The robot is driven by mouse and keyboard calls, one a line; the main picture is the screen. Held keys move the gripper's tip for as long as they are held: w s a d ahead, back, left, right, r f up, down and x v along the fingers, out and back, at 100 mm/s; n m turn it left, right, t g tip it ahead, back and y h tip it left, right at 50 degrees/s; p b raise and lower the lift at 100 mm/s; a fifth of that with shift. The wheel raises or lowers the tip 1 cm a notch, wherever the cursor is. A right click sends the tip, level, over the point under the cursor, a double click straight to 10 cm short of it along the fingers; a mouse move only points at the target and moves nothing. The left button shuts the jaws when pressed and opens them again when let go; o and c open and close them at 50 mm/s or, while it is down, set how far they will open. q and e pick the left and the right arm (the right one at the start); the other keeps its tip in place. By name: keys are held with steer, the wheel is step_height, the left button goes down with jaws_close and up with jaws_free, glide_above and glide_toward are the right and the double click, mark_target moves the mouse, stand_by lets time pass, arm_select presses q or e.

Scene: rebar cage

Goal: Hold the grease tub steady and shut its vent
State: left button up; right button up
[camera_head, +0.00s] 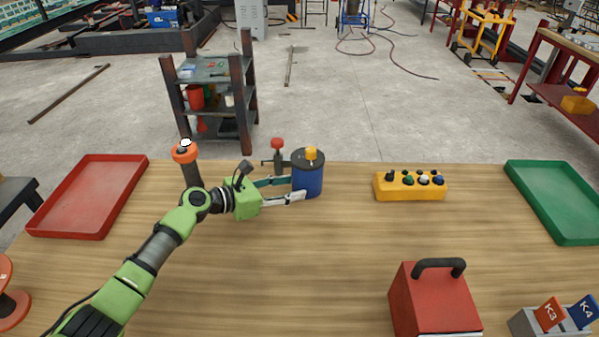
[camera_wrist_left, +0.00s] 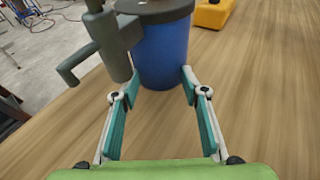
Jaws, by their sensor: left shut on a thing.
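The grease tub is a blue cylinder (camera_head: 308,183) with a dark lid and a yellow knob (camera_head: 311,153) on top. It stands upright on the wooden table, and its blue wall also shows in the left wrist view (camera_wrist_left: 165,50). My left gripper (camera_head: 297,188) is shut on the tub, with a finger on either side of its lower wall. A grey fitting (camera_wrist_left: 115,45) with a side spout stands at the tub's left, with a red knob (camera_head: 277,143) on top. I cannot tell which part is the vent. My right gripper is not in view.
A yellow button box (camera_head: 409,187) lies right of the tub. A red tray (camera_head: 88,197) is at left, a green tray (camera_head: 560,200) at right. A red box with a black handle (camera_head: 433,300) stands at the front. The table's middle is clear.

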arm_select(q)
jaws_close()
steer(key=o, duration=0.8)
jaws_free()
